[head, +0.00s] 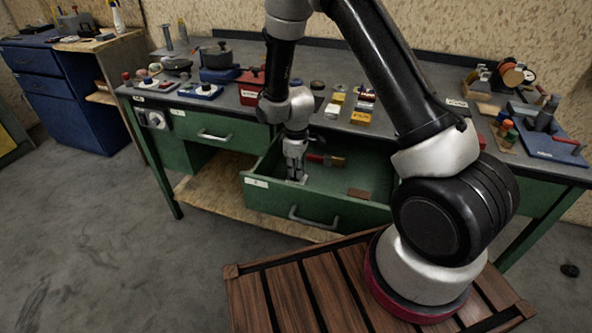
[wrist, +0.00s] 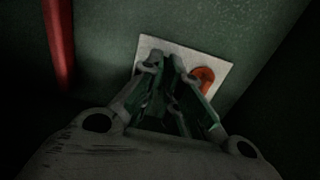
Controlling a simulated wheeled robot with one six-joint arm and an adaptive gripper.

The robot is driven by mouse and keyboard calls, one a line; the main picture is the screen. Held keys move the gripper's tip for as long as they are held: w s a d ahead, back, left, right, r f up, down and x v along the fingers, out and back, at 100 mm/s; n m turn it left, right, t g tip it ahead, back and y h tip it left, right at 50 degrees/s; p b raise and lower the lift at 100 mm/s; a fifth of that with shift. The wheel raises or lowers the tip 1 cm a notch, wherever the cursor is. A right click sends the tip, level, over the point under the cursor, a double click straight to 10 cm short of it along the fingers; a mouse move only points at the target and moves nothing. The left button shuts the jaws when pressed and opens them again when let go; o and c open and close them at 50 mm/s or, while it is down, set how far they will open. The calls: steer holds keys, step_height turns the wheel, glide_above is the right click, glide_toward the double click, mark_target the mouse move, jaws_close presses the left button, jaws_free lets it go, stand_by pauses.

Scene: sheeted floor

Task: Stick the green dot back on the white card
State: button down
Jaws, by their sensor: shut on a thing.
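The white card (wrist: 215,70) lies flat on the green drawer floor, with an orange-red disc (wrist: 204,78) near its right edge. In the head view a small pale part of the card (head: 303,181) shows at the foot of my gripper (head: 295,178). My gripper (wrist: 165,64) points down over the card, its fingertips close together near the card's upper middle. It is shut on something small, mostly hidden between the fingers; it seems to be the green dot. I cannot tell whether it touches the card. My fingers cover the card's middle and lower part.
The open green drawer (head: 268,198) has walls around my gripper. A red-handled tool (head: 318,158) and a brown block (head: 359,194) lie in it. A red bar (wrist: 58,45) shows at left in the wrist view. The bench top (head: 405,160) above holds several small items.

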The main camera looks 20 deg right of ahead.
steer(key=shift+f, duration=0.45)
steer(key=c, duration=1.5)
jaws_free()
steer(key=shift+c, duration=0.2)
steer(key=shift+r, duration=0.1)
step_height(320, 180, up, 12)
steer(key=s+d+r+m+t, duration=0.2)
steer(key=s+d+r+m, duration=0.3)
steer(key=s+r, duration=0.8)
steer(key=s+d+r+m+t, duration=0.2)
steer(key=s+d+r+m, duration=0.3)
steer(key=s+d+r, duration=0.5)
steer(key=s+r, duration=0.3)
steer(key=r, duration=0.1)
steer(key=shift+s+m, duration=0.25)
steer(key=shift+m, duration=0.15)
